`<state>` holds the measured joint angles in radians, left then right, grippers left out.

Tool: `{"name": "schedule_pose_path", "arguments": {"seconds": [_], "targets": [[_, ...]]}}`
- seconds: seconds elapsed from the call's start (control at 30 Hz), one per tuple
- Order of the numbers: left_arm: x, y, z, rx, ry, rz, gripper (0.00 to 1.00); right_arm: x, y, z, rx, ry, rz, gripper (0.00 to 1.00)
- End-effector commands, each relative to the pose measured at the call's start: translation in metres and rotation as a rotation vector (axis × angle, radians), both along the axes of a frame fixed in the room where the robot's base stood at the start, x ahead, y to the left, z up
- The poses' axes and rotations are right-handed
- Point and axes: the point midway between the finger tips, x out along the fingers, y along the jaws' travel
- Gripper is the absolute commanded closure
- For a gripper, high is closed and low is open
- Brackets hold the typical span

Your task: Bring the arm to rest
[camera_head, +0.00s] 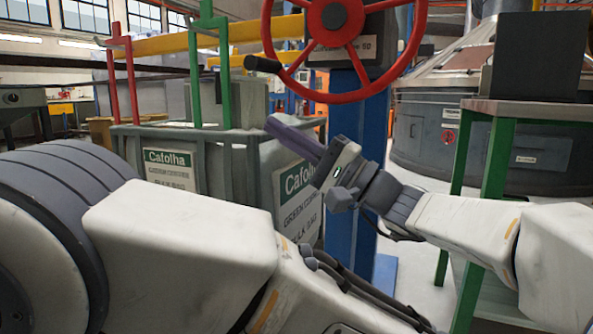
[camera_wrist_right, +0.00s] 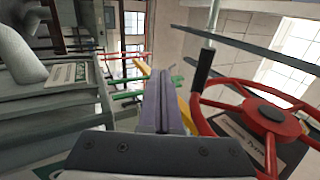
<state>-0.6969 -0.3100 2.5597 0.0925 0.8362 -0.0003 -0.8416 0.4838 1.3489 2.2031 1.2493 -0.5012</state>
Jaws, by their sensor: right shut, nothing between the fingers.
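My right arm (camera_head: 460,225) comes in from the right in the head view. Its gripper (camera_head: 281,130) points up and to the left, in front of the grey bin and below the red wheel's handle. Its purple-grey fingers lie together with nothing between them. In the right wrist view the gripper (camera_wrist_right: 162,85) shows as two long fingers side by side, with no gap visible. It looks apart from the red handwheel (camera_head: 335,22), which also shows at the right of the wrist view (camera_wrist_right: 268,112). A large white and dark arm part of mine fills the lower left; no left gripper shows.
The handwheel has a black handle (camera_head: 262,64) and sits on a blue post (camera_head: 356,130). A green-legged table (camera_head: 530,110) stands at right, before a large grey vessel (camera_head: 425,120). Some floor shows between post and table.

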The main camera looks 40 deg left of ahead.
Motion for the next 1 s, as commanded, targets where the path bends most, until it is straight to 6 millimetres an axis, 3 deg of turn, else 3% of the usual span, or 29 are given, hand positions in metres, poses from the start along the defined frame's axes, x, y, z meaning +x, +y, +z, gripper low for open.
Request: {"name": "schedule_pose_path", "arguments": {"seconds": [0.3, 0.67, 0.73, 0.87, 1.0], "targets": [[0.0, 0.0, 0.014, 0.0, 0.0, 0.0, 1.0, 0.007, -0.019, -0.046, -0.003, 0.002, -0.002, 1.0], [0.0, 0.0, 0.015, 0.0, 0.0, 0.0, 1.0, 0.008, -0.023, -0.055, -0.009, -0.001, -0.002, 1.0], [0.0, 0.0, 0.015, 0.0, 0.0, 0.0, 1.0, 0.011, -0.025, -0.064, -0.053, -0.005, -0.008, 1.0], [0.0, 0.0, 0.015, 0.0, 0.0, 0.0, 1.0, 0.025, -0.044, -0.114, -0.271, -0.027, -0.037, 1.0], [0.0, 0.0, 0.015, 0.0, 0.0, 0.0, 1.0, 0.044, -0.096, -0.2, -0.632, -0.052, -0.1, 1.0]]}}
